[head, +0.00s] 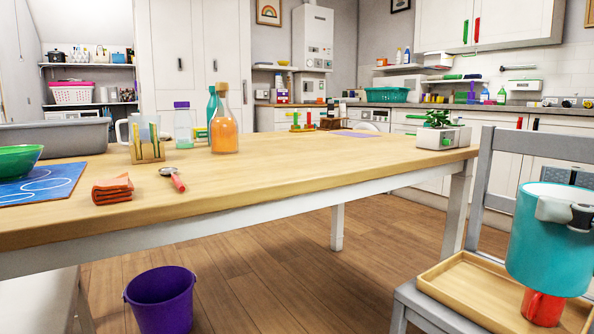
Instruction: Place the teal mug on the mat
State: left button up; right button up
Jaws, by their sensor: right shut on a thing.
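The teal mug (540,255) is at the right edge of the head view, in front of and above a wooden tray on a chair. My right gripper (566,212) is at its upper side, shut on it; much of the gripper is outside the picture. A blue mat (62,182) with white outlines lies at the table's left edge, partly under a green bowl. A flat purple mat-like piece (352,134) lies near the table's far end. My left gripper is not in view.
The wooden tray (462,290) holds a red cup (541,308), partly hidden behind the mug. The table (300,170) carries bottles (224,130), an orange cloth (112,190), a peeler-like tool (174,178) and a planter (440,135). Its middle is clear. A purple bucket (162,300) stands on the floor.

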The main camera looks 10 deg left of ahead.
aim_at(46, 186)
jog(key=u, duration=0.4)
jog(key=k+u, duration=0.1)
jog(key=u, duration=0.75)
jog(key=j+u, duration=0.1)
jog(key=u, duration=0.3)
jog(key=k+j, duration=0.05)
